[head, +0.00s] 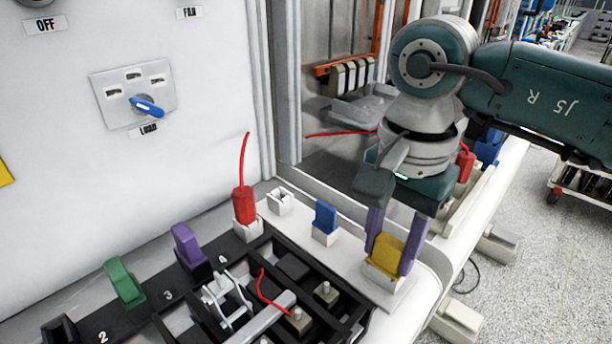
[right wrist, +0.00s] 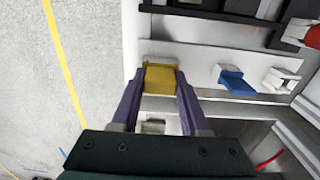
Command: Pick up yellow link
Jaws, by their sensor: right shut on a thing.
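The yellow link (head: 387,254) sits in a white holder (head: 388,283) on the pale shelf at the right of the black panel. My right gripper (head: 394,258) reaches down from above, with its purple fingers on either side of the yellow link, shut on it. In the right wrist view the yellow link (right wrist: 159,78) lies between the two fingertips (right wrist: 158,80). The link appears to be still at its holder; I cannot tell whether it has lifted at all. My left gripper is not in view.
A blue link (head: 326,217) and an empty white holder (head: 280,201) stand left of the yellow link. Red (head: 243,205), purple (head: 187,243) and green (head: 122,280) links line the black panel. A cabinet wall with a blue-handled load switch (head: 147,107) rises behind.

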